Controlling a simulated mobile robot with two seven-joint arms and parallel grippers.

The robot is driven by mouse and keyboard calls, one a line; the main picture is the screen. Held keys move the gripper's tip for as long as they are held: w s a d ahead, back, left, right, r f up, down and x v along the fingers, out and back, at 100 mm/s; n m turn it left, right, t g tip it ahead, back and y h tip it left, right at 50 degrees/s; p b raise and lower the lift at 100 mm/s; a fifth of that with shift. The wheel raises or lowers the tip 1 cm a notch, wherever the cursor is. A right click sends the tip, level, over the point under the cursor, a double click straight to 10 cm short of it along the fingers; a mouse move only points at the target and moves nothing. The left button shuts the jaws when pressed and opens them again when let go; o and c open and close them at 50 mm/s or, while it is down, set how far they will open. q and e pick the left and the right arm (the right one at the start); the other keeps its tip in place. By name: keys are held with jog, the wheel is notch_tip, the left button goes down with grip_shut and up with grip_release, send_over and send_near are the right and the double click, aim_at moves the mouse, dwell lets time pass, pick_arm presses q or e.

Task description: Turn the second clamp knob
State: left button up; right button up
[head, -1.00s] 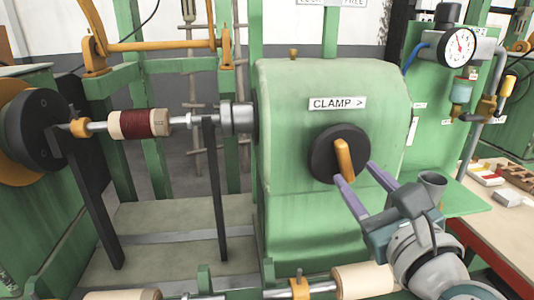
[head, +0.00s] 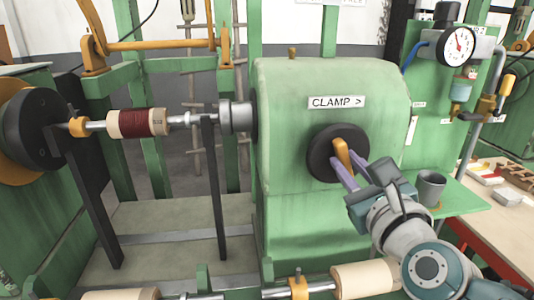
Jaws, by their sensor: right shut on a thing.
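The clamp knob is a black disc (head: 323,157) with a raised orange grip bar (head: 341,150), on the front of the green housing (head: 335,95) under the "CLAMP >" label (head: 337,102). The bar leans slightly from upright, its top to the left. My right gripper (head: 345,167) has its purple fingers on either side of the orange bar, shut on it. The lower part of the bar is partly hidden by the fingers. My left gripper is not in view.
A spindle with a dark red coil (head: 140,123) runs left of the housing. A grey cup (head: 430,188) stands on the green shelf right of my right gripper. A pressure gauge (head: 459,46) is above it. Spools (head: 363,280) lie along the front.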

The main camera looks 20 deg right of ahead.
grip_shut()
